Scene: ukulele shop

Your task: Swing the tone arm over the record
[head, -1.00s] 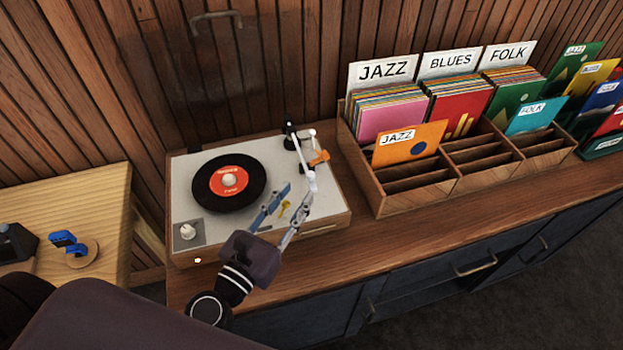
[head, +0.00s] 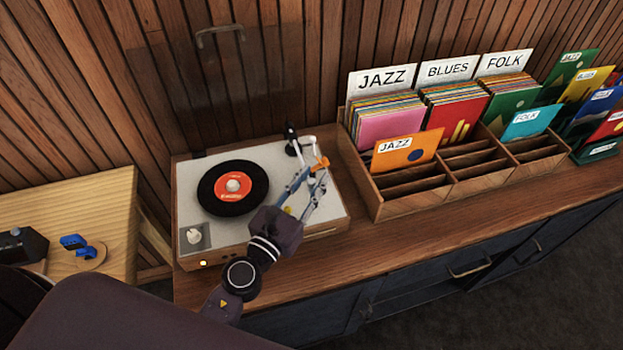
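The turntable (head: 222,235) stands on the wooden cabinet with its clear lid raised. A black record (head: 210,195) with a red label lies on its platter. The white tone arm (head: 296,152) is at the right of the deck, off the record, by an orange rest (head: 320,163). My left gripper (head: 311,174) reaches over the right part of the deck. Its fingers are apart at the front end of the tone arm and partly hide it. I cannot tell whether they touch it. My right gripper is not in view.
A wooden record crate (head: 415,204) with several sleeves and genre cards stands right of the turntable. A pale wooden table (head: 110,205) with a small blue object (head: 74,242) is at the left. The cabinet's front strip is clear.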

